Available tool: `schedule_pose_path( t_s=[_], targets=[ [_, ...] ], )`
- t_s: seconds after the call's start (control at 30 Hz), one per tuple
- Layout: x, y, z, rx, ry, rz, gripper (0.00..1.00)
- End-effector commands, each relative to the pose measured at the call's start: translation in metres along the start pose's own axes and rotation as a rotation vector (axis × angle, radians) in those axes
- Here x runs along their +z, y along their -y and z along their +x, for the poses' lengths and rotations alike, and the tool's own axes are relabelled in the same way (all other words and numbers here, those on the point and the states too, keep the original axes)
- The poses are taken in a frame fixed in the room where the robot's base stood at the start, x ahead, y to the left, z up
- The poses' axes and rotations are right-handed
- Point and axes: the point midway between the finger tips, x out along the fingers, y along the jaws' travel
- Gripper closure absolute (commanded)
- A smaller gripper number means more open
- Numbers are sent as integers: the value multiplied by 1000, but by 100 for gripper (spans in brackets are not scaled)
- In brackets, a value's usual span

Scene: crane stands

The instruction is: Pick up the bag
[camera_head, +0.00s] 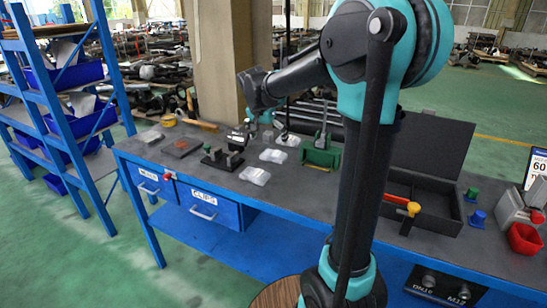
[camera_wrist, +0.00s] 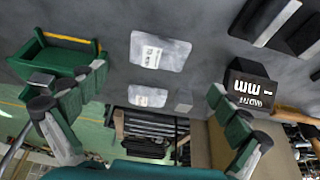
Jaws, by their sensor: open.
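Several clear bags with white labels lie flat on the dark workbench (camera_head: 208,158). In the head view, one bag (camera_head: 255,175) is nearest the front edge, another bag (camera_head: 273,155) lies behind it, and a third (camera_head: 288,140) is further back. The wrist view shows two bags, a larger one (camera_wrist: 160,52) and a smaller one (camera_wrist: 147,96). My gripper (camera_wrist: 157,85) is open and empty, its green fingers wide apart. Both bags show in the gap between the fingers, with no visible contact.
A green block-like tool (camera_head: 321,155) stands right of the bags; dark metal fixtures (camera_head: 222,158) stand left. An open black case (camera_head: 425,160) and a red bowl (camera_head: 524,238) are at the right. A blue shelf rack (camera_head: 90,110) stands beyond the bench's left end.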

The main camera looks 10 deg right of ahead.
Motion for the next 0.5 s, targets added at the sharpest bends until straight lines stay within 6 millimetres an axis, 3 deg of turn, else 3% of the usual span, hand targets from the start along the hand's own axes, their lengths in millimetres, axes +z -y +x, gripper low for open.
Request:
schedule_pose_path(
  t_s=[0.13,0.5],
  targets=[
    [0,0,23,0,0,0,0],
    [-2,-2,55,1,0,1,0]
  ],
)
